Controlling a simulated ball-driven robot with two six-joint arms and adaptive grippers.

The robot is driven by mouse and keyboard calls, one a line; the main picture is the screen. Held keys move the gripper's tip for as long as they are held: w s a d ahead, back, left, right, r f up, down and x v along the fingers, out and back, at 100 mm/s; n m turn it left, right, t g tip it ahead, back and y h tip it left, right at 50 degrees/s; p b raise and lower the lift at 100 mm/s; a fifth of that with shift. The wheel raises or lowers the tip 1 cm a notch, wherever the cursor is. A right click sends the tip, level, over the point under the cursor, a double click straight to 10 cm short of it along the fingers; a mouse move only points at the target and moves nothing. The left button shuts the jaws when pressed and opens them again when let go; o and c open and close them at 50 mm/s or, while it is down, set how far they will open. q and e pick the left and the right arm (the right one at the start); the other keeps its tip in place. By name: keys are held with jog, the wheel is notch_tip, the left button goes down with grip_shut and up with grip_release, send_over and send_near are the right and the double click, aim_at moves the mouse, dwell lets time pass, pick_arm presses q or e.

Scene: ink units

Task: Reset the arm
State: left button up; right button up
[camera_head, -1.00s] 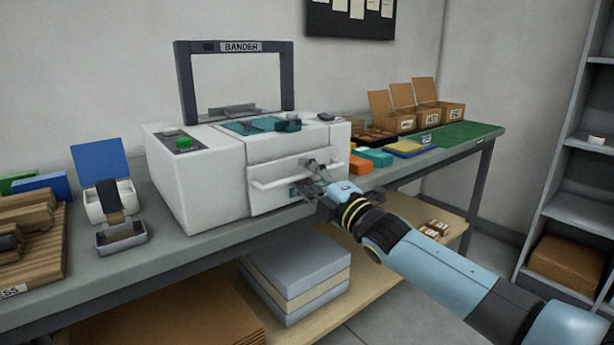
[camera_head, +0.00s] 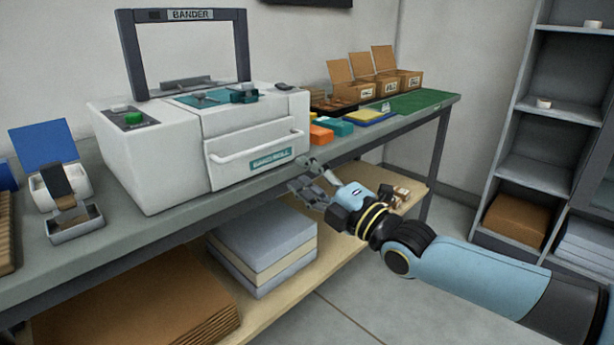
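My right arm, light blue and black, reaches in from the right. My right gripper (camera_head: 306,178) is in front of the bench edge, just right of and below the white bander (camera_head: 160,160). Its fingers look spread apart with nothing between them. It is apart from the bander's drawer handle (camera_head: 258,146). The drawer front carries a teal label and looks shut. My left gripper is not in view.
The grey bench (camera_head: 140,222) runs along the wall. Stacked grey blocks (camera_head: 262,240) and brown sheets (camera_head: 150,300) lie on the lower shelf. A grey shelving unit (camera_head: 535,140) stands at right. Open floor lies beneath my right arm.

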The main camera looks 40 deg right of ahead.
jog(key=shift+s, duration=0.1)
dwell(0.5)
jog(key=s+f+m+g+h, duration=0.1)
jog(key=s+f+m+g, duration=0.3)
jog(key=f, duration=0.8)
jog(key=s+f+m+g+h, duration=0.1)
jog(key=s+f+g, duration=0.1)
jog(key=s+f, duration=0.7)
jog(key=s+f+m+g+h, duration=0.1)
jog(key=s+f+m+g, duration=0.15)
jog(key=f, duration=1.15)
jog(key=s+a+f+m+g, duration=0.1)
jog(key=s+f+m+g, duration=0.2)
jog(key=s, duration=0.7)
jog(key=s+a+f+m+g, duration=0.2)
jog(key=s+f+m+g, duration=0.2)
jog(key=s+f, duration=0.3)
jog(key=s+a+f+m+g, duration=0.2)
jog(key=s+f+m+g, duration=0.2)
jog(key=s, duration=1)
notch_tip(320, 180, down, 2)
jog(key=shift+s+a+f+y, duration=0.1)
jog(key=shift+s+a+y, duration=0.15)
jog(key=shift+s+y, duration=0.15)
jog(key=shift+w, duration=0.1)
